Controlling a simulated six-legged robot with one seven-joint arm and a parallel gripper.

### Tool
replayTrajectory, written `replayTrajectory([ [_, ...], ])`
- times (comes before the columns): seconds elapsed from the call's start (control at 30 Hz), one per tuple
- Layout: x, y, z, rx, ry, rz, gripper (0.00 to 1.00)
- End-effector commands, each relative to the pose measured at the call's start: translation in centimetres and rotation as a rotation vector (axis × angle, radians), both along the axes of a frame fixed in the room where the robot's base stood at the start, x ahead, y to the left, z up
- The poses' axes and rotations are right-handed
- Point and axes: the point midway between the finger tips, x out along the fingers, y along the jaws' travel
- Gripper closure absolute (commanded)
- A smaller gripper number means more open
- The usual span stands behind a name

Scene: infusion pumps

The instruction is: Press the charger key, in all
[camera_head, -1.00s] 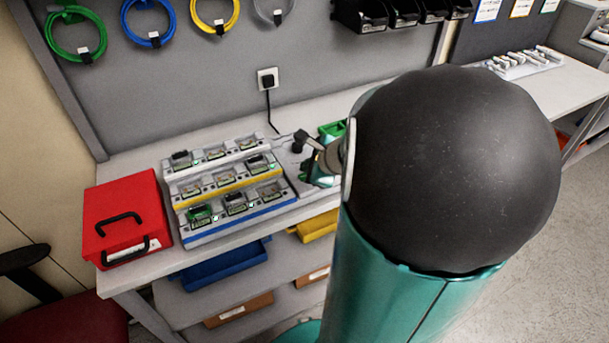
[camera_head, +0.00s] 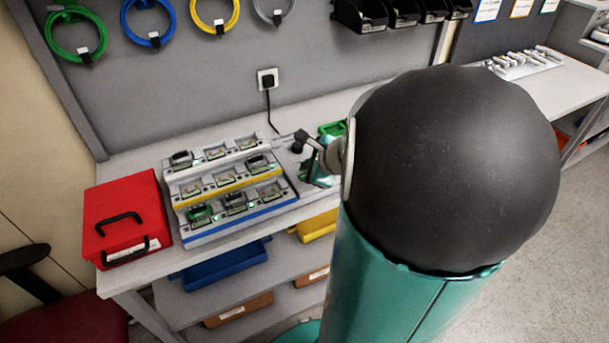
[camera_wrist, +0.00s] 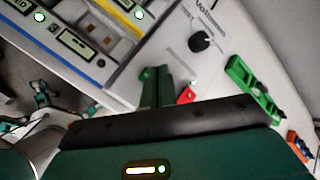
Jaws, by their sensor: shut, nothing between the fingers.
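The tiered charger (camera_head: 296,200), with white, yellow and blue-edged rows, stands on the bench in the head view; several slots hold dark or green packs. In the wrist view its blue-edged row (camera_wrist: 78,49) is at upper left. Beside it is a pale panel (camera_wrist: 228,22) with a black knob (camera_wrist: 202,41). A small red part (camera_wrist: 186,96), possibly the key, shows close to the right of my fingers, with a small green light above it. My gripper (camera_wrist: 157,74) is shut and empty, pointing at the panel area. I cannot tell whether its tips touch anything; my arm hides much of this area in the head view.
A red box (camera_head: 125,215) stands left of the charger. A green holder (camera_wrist: 254,88) lies right of my fingers. A wall socket (camera_head: 267,78) with a black cable is behind.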

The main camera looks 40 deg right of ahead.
Motion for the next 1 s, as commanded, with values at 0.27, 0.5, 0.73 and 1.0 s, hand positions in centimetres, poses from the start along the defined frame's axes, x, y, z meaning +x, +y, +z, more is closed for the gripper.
replayTrajectory([
  [0.27, 0.0, 0.0, -0.8, 0.001, 0.001, 0.001, 1.00],
  [0.5, 0.0, 0.0, -0.8, 0.000, 0.000, 0.000, 1.00],
  [0.73, 0.0, 0.0, -1.0, 0.001, 0.001, 0.000, 1.00],
  [1.0, 0.0, 0.0, -1.3, 0.001, 0.001, 0.001, 1.00],
])
